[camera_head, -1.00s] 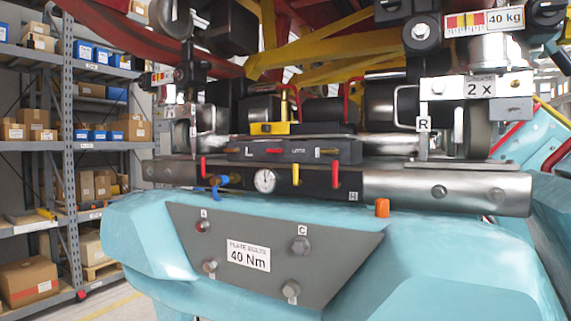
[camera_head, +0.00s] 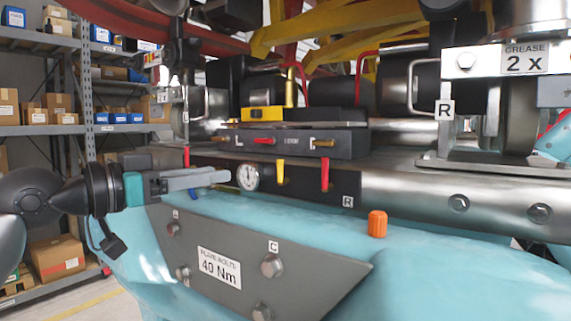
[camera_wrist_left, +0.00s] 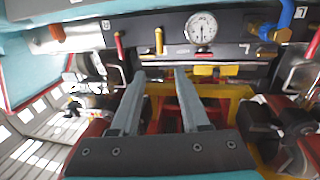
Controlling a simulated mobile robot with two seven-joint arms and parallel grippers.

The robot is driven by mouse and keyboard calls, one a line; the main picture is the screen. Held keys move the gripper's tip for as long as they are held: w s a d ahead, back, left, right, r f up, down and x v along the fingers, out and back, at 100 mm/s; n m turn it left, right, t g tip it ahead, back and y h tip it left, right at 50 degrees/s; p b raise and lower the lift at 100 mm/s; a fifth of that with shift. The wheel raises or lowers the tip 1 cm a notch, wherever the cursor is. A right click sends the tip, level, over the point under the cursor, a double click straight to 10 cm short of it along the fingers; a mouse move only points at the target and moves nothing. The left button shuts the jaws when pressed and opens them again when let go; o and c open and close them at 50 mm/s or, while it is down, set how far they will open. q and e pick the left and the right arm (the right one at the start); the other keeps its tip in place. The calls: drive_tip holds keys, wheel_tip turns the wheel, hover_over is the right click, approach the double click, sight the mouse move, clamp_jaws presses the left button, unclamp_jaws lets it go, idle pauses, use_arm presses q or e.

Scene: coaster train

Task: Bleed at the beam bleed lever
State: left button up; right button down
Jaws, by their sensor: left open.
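On the steel beam's dark panel (camera_head: 300,183), a yellow lever (camera_head: 281,172) hangs beside a round white gauge (camera_head: 247,177). A red lever (camera_head: 325,174) hangs to its right, near a tag R, and another red lever (camera_head: 186,157) is at the left. No readable label says which is the bleed lever. The wrist view shows the yellow lever (camera_wrist_left: 159,40), one red lever (camera_wrist_left: 118,45) and the gauge (camera_wrist_left: 201,28). My left gripper (camera_head: 222,176) is open and empty, its fingertips (camera_wrist_left: 161,73) short of the yellow lever in that view. My right gripper is not in view.
Below the beam is a turquoise frame with a grey bolted plate (camera_head: 220,245) and an orange cap (camera_head: 377,223). A blue-handled valve (camera_wrist_left: 284,20) shows in the wrist view. A black block (camera_head: 290,143) with small levers sits above. Shelves (camera_head: 90,100) stand behind left.

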sight(283, 170)
use_arm(q)
drive_tip(key=p+x, duration=0.1)
drive_tip(key=x, duration=0.3)
drive_tip(key=shift+d+r, duration=0.15)
drive_tip(key=p+x, duration=0.1)
drive_tip(key=x, duration=0.9)
drive_tip(key=shift+w+p, duration=0.1)
drive_tip(key=shift+p, duration=0.3)
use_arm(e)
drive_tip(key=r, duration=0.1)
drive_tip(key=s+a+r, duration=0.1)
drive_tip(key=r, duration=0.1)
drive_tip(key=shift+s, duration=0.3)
use_arm(q)
drive_tip(key=shift+c, duration=0.2)
clamp_jaws()
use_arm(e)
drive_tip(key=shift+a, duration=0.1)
